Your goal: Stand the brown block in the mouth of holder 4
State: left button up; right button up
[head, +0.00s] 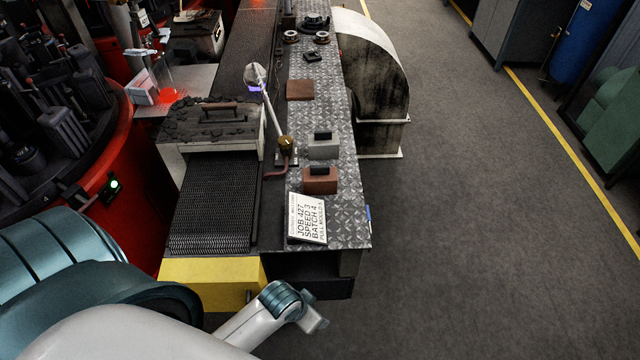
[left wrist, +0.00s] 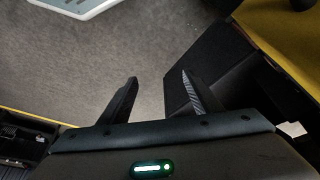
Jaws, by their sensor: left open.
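A brown block (head: 320,181) with a dark piece or opening on top sits on the metal plate bench in the head view. A flatter brown square (head: 300,90) lies farther back on the same bench; I cannot tell which is the task's block. I cannot make out any number marking holder 4. My left gripper (left wrist: 157,82) is open in the left wrist view, its two fingers apart with only floor between them. In the head view my arm ends low, in front of the bench; its fingers are not clear there. My right gripper is not seen.
A grey block (head: 323,148) stands behind the nearer brown one. A job card (head: 307,219) lies at the bench's near end. A lamp-like arm (head: 270,105) rises beside the conveyor (head: 215,200). A red rotary machine (head: 125,150) stands left. Floor to the right is clear.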

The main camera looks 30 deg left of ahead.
pick_arm(q)
jog(key=s+a+f+b, duration=0.1)
jog(key=s+f, duration=0.2)
jog(key=f, duration=0.5)
jog(key=s+a+f+g+b, duration=0.1)
jog(key=s+f, duration=0.2)
jog(key=f, duration=0.4)
jog(key=s+a+f+b, duration=0.1)
jog(key=s+f+b, duration=0.1)
jog(key=f, duration=0.6)
jog(key=s+a+f+g+y+b, duration=0.1)
jog(key=s+a+f+b, duration=0.1)
jog(key=s+f, duration=1.4)
jog(key=s+b, duration=0.1)
jog(key=s, duration=0.3)
jog(key=shift+f+g+b, duration=0.2)
jog(key=shift+g+b, duration=0.1)
jog(key=shift+g, duration=0.1)
jog(key=c, duration=0.7)
jog(key=shift+s, duration=0.15)
